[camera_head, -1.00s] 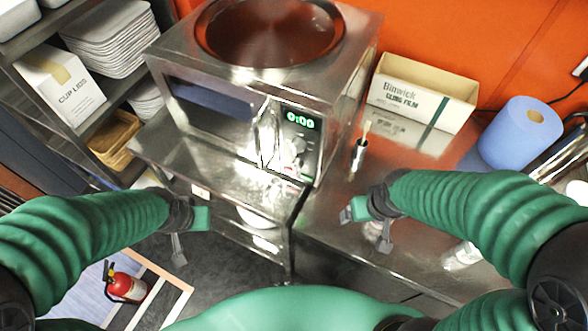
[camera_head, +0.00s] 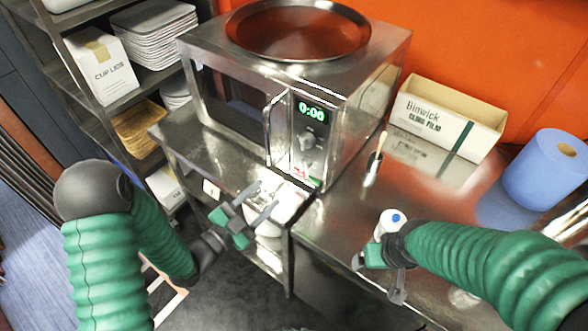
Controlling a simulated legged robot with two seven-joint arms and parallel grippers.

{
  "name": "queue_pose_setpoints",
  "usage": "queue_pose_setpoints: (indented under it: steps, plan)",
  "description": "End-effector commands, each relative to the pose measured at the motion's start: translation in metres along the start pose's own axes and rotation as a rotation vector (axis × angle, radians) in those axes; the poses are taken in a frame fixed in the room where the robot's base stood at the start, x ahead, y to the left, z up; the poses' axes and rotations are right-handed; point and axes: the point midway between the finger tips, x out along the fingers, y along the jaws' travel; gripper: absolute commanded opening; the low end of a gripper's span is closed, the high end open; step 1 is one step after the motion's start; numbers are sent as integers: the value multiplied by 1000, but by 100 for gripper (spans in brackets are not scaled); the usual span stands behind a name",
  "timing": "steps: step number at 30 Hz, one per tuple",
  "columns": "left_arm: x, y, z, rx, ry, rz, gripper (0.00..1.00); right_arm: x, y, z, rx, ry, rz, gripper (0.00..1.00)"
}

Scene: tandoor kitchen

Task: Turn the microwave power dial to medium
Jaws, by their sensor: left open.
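The steel microwave (camera_head: 235,100) stands on a steel counter, its door shut and its green display (camera_head: 312,112) reading 0:00. A round dial (camera_head: 307,141) sits below the display, right of the door handle (camera_head: 272,118); its setting is too small to read. My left gripper (camera_head: 268,193) is open and empty, in front of and below the microwave's control panel, its fingers pointing up and right. It is apart from the dial. My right gripper (camera_head: 378,278) is low at the right, over the counter's front edge; its finger gap is unclear.
A cling film box (camera_head: 450,115) and a blue paper roll (camera_head: 548,170) stand on the right counter. A white bottle (camera_head: 391,222) is close to my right gripper. Shelves fill the left.

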Motion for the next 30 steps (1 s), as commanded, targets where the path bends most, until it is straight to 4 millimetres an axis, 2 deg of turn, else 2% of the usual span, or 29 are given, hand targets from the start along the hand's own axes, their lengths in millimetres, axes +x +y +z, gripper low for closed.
queue_pose_setpoints:
  steps: [1,6,9,13,18,25,30]
  plan:
    - [15,1,-6,0,6,4,49,-5,0,-1,1,0,0,85]
    - [63,4,-7,4,3,6,49,-12,0,-3,1,0,0,85]
    - [86,3,-6,1,3,4,49,-16,1,-4,2,0,1,85]
    - [108,1,-3,0,2,3,49,-18,1,-4,2,0,1,85]
    - [119,-1,-1,-3,2,1,49,-19,0,-4,1,0,0,85]
    - [122,2,-2,-1,0,3,49,-19,0,-4,1,0,0,85]
    - [123,3,-3,1,0,4,27,-19,0,-4,1,0,0,85]
